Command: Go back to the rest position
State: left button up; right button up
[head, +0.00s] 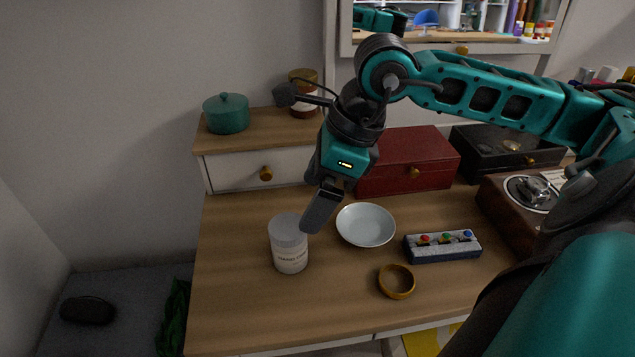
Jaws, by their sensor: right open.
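My right gripper (322,205) hangs over the desk, fingers pointing down, between a white lidded jar (289,245) and a pale bowl (366,226). It is open, and I see nothing held in it. The fingers overlap each other from this angle. Its teal arm comes in from the right. The jar stands upright on the desk, just below and left of the fingertips; I cannot tell how far apart they are. My left gripper is not in view.
A teal pot (227,113) stands on the raised shelf. A mirror hangs behind. The desk's front left is clear.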

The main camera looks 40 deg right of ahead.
jog(key=shift+s+r, duration=0.1)
jog(key=shift+r, duration=0.25)
dwell(0.3)
